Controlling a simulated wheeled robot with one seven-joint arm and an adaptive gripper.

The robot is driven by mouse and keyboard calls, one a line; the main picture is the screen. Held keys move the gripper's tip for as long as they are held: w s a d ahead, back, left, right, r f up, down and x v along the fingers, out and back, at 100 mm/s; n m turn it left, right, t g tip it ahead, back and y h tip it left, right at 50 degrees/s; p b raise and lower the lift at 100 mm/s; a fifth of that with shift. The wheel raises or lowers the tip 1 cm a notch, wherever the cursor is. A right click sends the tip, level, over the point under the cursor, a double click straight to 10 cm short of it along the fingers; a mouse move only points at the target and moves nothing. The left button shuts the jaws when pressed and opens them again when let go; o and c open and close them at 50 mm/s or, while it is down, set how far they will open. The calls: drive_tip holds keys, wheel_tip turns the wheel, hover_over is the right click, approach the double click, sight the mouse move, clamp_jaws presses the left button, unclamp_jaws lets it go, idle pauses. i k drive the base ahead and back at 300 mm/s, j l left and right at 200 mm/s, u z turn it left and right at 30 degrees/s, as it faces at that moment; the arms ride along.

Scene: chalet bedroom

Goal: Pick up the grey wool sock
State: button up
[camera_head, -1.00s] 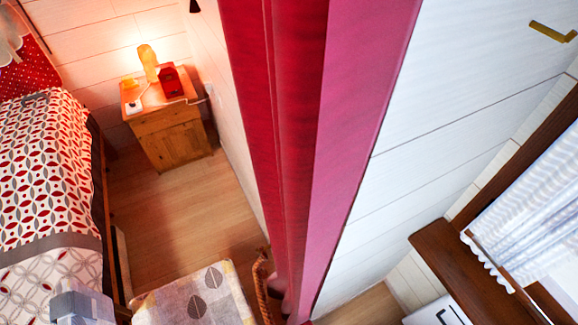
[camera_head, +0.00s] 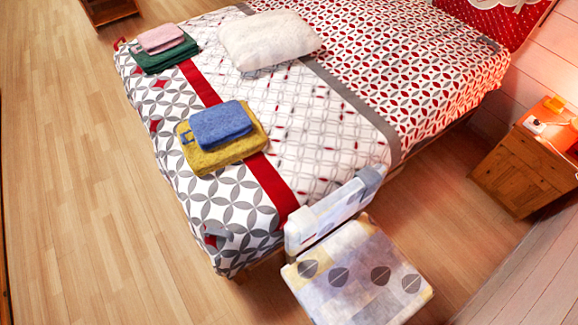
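A small grey piece of cloth (camera_head: 218,234) lies at the near corner of the patterned bed (camera_head: 205,192). It may be the grey wool sock, but it is small and blends with the grey pattern, so I cannot tell for sure. My gripper is not in view.
Blue (camera_head: 221,124) and yellow (camera_head: 200,160) folded towels lie on the bed, with pink (camera_head: 161,39) and green (camera_head: 166,56) ones behind. A white pillow (camera_head: 268,38) lies there too. A cushioned chair (camera_head: 356,275) stands by the bed's near side. Wooden floor (camera_head: 90,190) is clear at left.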

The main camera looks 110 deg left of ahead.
sight(367, 175)
drive_tip(key=u, duration=2.95)
drive_tip(key=i+j+z, duration=0.2)
drive_tip(key=j, duration=0.25)
drive_tip(key=i+j+z, duration=0.15)
drive_tip(key=i+j, duration=0.05)
drive_tip(key=i, duration=0.05)
